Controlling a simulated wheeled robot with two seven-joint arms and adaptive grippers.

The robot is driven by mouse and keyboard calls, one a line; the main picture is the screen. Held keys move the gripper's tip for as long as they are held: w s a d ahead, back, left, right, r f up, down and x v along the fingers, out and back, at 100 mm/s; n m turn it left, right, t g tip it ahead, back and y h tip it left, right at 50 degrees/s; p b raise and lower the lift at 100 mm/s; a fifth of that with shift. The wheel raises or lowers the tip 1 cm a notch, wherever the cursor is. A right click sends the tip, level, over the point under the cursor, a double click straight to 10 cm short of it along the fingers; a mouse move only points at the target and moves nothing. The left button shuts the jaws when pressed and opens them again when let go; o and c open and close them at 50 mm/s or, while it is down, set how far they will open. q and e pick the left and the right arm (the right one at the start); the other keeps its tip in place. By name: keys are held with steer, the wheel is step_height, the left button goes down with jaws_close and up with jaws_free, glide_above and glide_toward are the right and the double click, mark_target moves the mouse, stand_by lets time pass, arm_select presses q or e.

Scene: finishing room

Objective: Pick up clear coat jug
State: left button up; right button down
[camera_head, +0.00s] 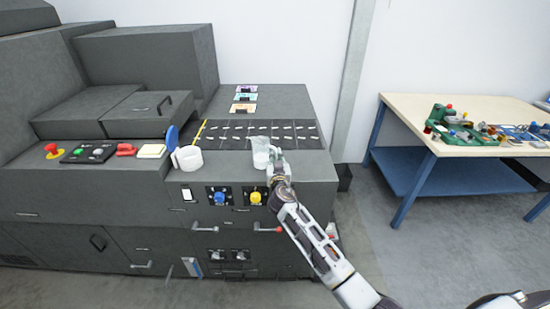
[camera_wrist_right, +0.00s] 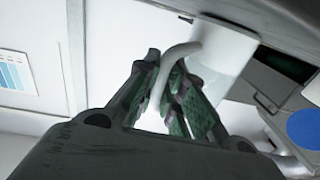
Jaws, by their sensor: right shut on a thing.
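The clear coat jug (camera_head: 261,152) is a whitish, translucent jug at the front edge of the dark machine's top, right of its middle. In the right wrist view the jug (camera_wrist_right: 228,45) is white with a curved handle. My right gripper (camera_head: 277,165) is at the jug's near right side. The wrist view shows the right gripper (camera_wrist_right: 165,95) with its green-padded fingers closed around the handle. I cannot tell whether the jug's base touches the surface. My left gripper is not in view.
A white round container with a raised blue lid (camera_head: 187,157) stands left of the jug. A dark panel with small pale pieces (camera_head: 250,133) lies behind it. Knobs and handles line the machine's front. A workbench (camera_head: 460,110) with several colored items stands at the right.

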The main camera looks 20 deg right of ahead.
steer(key=shift+r, duration=0.35)
steer(key=shift+r, duration=4.55)
